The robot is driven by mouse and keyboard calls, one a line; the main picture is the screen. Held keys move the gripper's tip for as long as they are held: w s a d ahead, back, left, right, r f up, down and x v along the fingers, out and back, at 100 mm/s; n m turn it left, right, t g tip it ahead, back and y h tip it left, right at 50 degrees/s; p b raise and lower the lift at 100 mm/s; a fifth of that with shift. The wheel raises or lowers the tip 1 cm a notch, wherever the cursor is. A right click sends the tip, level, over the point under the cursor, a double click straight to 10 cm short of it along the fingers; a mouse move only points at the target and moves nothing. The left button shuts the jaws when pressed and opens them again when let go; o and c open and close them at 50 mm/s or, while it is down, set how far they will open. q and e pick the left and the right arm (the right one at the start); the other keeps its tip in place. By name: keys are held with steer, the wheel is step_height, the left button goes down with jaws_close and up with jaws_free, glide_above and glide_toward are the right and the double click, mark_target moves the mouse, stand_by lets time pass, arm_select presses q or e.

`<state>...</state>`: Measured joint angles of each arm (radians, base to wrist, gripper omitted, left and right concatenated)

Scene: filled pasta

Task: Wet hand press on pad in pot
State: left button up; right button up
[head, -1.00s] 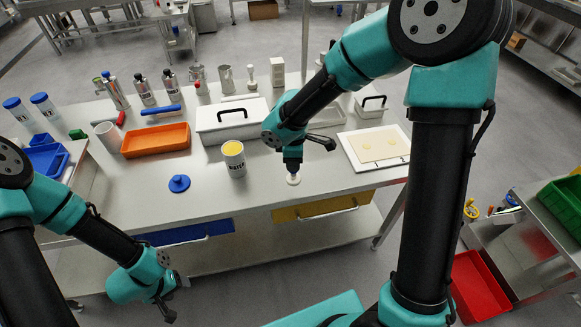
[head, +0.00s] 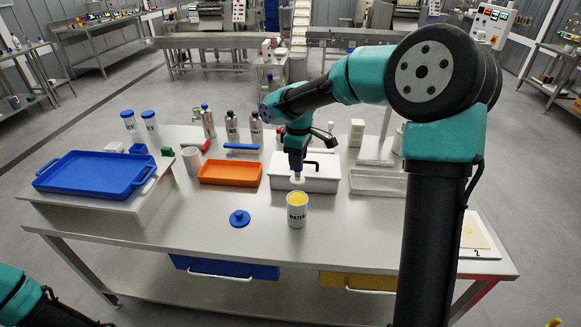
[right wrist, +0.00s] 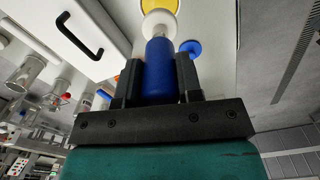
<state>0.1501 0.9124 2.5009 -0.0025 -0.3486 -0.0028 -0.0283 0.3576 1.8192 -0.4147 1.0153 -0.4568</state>
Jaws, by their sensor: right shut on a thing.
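The pot (head: 297,216) is a white can marked WATER, upright on the table, with a yellow pad (head: 297,197) in its top. My right gripper (head: 294,150) is shut on the hand press, whose blue handle (right wrist: 160,72) points down to a white disc (head: 297,180). In the head view the disc shows just above the pot's far rim, apart from the pad. In the right wrist view the pad (right wrist: 160,4) shows partly, beyond the disc (right wrist: 158,22). A blue lid (head: 239,218) lies left of the pot. My left gripper is out of view.
Behind the pot stand a white box (head: 322,184) with a black handle and an orange tray (head: 230,173). A blue tray (head: 95,174) sits on a raised stand at the left. A board with a pale sheet (head: 478,235) lies at the right, partly behind my arm.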

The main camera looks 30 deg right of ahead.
mark_target(298, 179)
steer(key=shift+d+f, duration=0.1)
stand_by(0.3)
steer(key=shift+f, duration=2.9)
steer(key=shift+s+f, duration=0.1)
steer(key=shift+f, duration=0.55)
stand_by(0.4)
steer(key=shift+r, duration=0.15)
steer(key=shift+r, duration=3.5)
steer(key=shift+f, duration=0.1)
steer(key=shift+w+a+f+m, duration=0.25)
steer(key=shift+a+f+m, duration=0.15)
steer(key=shift+a, duration=0.1)
steer(key=w+a+f+m, duration=0.2)
steer(key=a+f+m, duration=0.8)
steer(key=a, duration=0.3)
steer(key=shift+w+m, duration=0.25)
steer(key=shift+m, duration=0.15)
